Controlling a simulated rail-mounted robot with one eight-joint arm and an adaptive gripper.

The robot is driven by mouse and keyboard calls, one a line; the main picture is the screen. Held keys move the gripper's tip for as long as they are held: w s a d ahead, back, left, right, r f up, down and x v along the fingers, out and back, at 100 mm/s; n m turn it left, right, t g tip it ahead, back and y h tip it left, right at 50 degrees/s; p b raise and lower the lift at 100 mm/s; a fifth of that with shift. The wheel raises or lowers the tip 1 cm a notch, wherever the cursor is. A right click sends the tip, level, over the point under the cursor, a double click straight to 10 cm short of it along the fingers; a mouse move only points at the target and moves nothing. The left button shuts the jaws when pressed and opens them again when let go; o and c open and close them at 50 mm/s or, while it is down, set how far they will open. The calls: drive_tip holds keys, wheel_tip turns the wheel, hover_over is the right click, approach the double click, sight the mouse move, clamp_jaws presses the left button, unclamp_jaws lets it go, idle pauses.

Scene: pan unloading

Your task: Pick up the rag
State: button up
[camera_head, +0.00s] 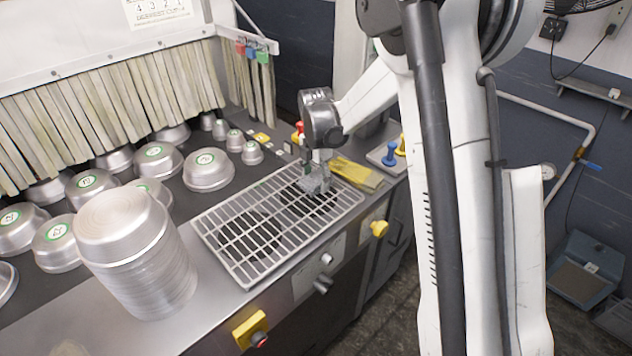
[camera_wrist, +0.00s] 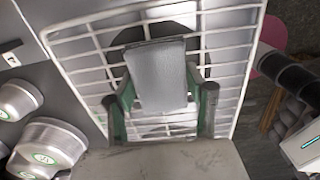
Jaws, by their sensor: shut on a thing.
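A grey, folded, cloth-like piece that looks like the rag (camera_wrist: 157,75) sits between the two fingers of my gripper (camera_wrist: 163,92) in the wrist view. The fingers press on it from both sides. In the head view my gripper (camera_head: 317,176) points down over the right end of the white wire rack (camera_head: 222,247), with the grey rag (camera_head: 314,186) at its tips. The rag is low over the bars; I cannot tell whether it touches them. My wrist hides part of it in the head view.
A yellow cloth-like item (camera_head: 356,173) lies just right of my gripper. A tall stack of metal pans (camera_head: 135,250) stands left of the rack. Several round metal pans (camera_head: 207,170) sit behind. Blue and yellow knobbed pieces (camera_head: 390,153) stand at the right end.

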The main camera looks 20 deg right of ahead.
sight(314, 179)
drive_tip(key=r, duration=0.4)
drive_tip(key=shift+s+a+b, duration=0.15)
drive_tip(key=shift+a+b, duration=0.2)
drive_tip(key=shift+a, duration=0.05)
drive_tip(key=s+a+r+b, duration=0.1)
drive_tip(key=s+a+r, duration=0.3)
drive_tip(key=a, duration=0.6)
wheel_tip(314, 179, up, 2)
drive_tip(key=shift+r, duration=0.2)
